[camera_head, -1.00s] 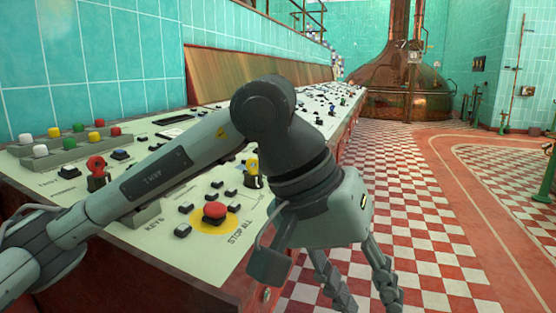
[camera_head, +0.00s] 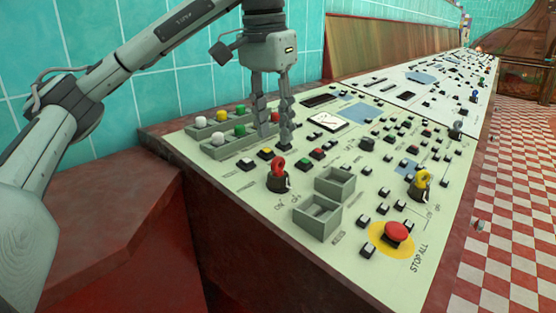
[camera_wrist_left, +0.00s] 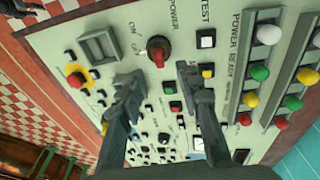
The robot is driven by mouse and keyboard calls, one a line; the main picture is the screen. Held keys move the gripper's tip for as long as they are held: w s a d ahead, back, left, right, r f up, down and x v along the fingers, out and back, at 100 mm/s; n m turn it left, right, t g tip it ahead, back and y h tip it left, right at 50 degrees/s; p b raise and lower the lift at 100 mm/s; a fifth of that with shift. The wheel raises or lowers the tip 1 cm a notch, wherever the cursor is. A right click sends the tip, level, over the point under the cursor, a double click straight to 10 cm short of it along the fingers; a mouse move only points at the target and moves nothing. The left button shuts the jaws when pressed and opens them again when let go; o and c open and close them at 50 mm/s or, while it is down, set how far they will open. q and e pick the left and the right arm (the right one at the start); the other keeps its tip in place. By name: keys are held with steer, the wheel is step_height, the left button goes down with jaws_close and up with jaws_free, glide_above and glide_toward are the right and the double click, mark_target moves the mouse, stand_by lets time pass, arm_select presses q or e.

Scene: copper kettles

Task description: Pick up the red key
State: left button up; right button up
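The red key (camera_head: 278,166) stands upright in a round black switch on the pale control panel (camera_head: 245,192). In the left wrist view the red key (camera_wrist_left: 157,50) is at the top middle, beyond the fingertips. My left gripper (camera_head: 274,144) points down over the panel, just behind the key as the head view sees it. Its two fingers are spread apart with nothing between them. In the left wrist view the open left gripper (camera_wrist_left: 160,78) frames the key's switch, apart from it. My right gripper is not in view.
Two empty grey bins (camera_head: 317,218) sit right of the red key. A yellow key (camera_head: 421,182) and a red stop button (camera_head: 396,232) are further right. Small buttons crowd the panel.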

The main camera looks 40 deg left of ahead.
mark_target(278, 158)
arm_select(q)
step_height(278, 158, down, 2)
steer(key=shift+w+d, duration=0.1)
steer(key=f, duration=0.1)
steer(key=f+b, duration=0.1)
steer(key=f, duration=0.1)
steer(key=f+b, duration=0.1)
steer(key=f, duration=0.1)
steer(key=shift+w, duration=0.35)
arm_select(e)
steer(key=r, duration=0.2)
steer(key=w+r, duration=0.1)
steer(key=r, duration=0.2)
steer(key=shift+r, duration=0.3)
arm_select(q)
jaws_close()
